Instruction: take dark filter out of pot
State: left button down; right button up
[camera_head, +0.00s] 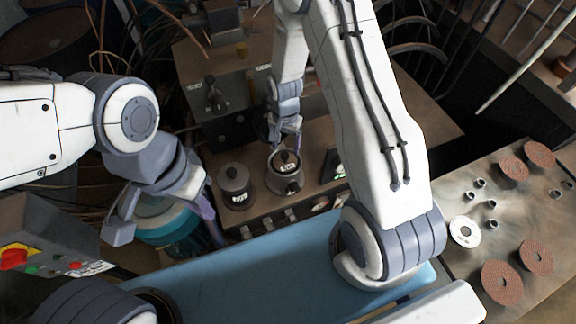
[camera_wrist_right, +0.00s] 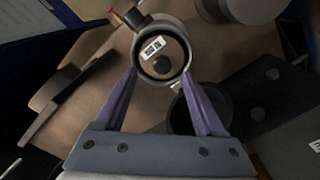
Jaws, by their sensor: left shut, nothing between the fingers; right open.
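A silvery pot (camera_head: 285,184) stands on the brown bench in the head view. A round lid-like top with a dark knob (camera_wrist_right: 161,65) and a white label shows inside its rim in the right wrist view. I cannot tell whether this is the dark filter. My right gripper (camera_head: 285,146) is above this pot; in the wrist view its purple fingers (camera_wrist_right: 160,76) are open, with the pot's rim between and beyond the tips. A dark pot (camera_head: 236,198) with a black knob stands just left. My left gripper (camera_head: 212,232) is shut and empty, pointing down left of the bench.
A blue surface (camera_head: 250,275) lies in front of the bench. A metal table (camera_head: 470,205) at the right carries several reddish discs (camera_head: 502,283), a pale ring (camera_head: 465,231) and small metal pegs. A control box (camera_head: 40,255) stands at the lower left.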

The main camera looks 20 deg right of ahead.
aim_at(285, 154)
jog(key=shift+f, duration=0.25)
jog(key=shift+f+p, duration=0.5)
notch_tip(285, 154, down, 3)
jog(key=shift+w+f+p, duration=0.1)
jog(key=shift+p, duration=0.65)
jog(key=shift+f, duration=0.55)
jog(key=shift+c, duration=0.3)
grip_shut()
jog(key=shift+w, duration=0.1)
